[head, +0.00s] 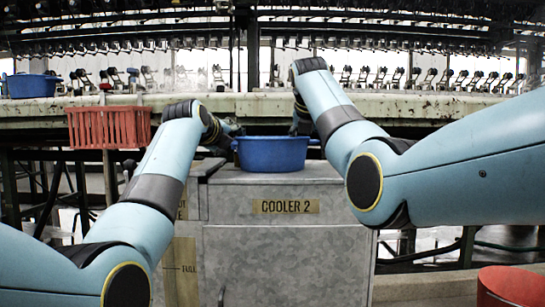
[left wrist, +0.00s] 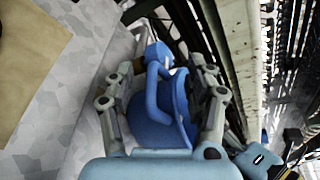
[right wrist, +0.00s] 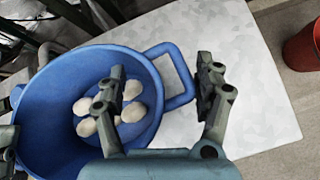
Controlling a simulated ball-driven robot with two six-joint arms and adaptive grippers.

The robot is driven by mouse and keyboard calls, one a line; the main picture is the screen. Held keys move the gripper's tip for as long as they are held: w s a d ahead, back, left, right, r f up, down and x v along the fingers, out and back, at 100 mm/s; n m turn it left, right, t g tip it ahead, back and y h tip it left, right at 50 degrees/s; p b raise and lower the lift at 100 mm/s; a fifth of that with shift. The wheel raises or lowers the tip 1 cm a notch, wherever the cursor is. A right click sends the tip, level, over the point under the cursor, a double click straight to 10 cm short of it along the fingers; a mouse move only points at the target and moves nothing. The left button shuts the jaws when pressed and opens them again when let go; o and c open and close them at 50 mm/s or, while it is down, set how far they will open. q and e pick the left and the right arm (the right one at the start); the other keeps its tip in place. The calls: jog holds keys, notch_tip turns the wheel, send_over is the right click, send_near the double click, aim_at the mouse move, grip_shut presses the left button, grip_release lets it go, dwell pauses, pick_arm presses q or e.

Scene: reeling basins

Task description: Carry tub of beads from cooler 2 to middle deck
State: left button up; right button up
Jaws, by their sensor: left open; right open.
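A blue tub (head: 272,155) stands upright on the top of cooler 2 (head: 262,235). In the right wrist view the tub (right wrist: 60,75) holds several pale round pieces (right wrist: 120,105). My left gripper (head: 234,133) is at the tub's left side; in the left wrist view its open fingers (left wrist: 162,100) stand either side of the tub's blue handle (left wrist: 153,62). My right gripper (head: 302,127) is at the tub's right side; its open fingers (right wrist: 162,92) straddle the other handle (right wrist: 182,80), one finger over the tub's inside. Contact with the handles cannot be told.
A long pale ledge (head: 400,106) of the machine runs behind the cooler. A red basket (head: 108,127) hangs on its front at left, and another blue tub (head: 30,85) sits at far left. A red bucket (head: 510,287) stands at lower right. The cooler top beside the tub is clear.

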pick_arm(q)
grip_shut()
pick_arm(e)
jog(key=c, duration=1.1)
pick_arm(q)
jog(key=shift+f, duration=0.1)
pick_arm(e)
jog(key=shift+d, duration=0.1)
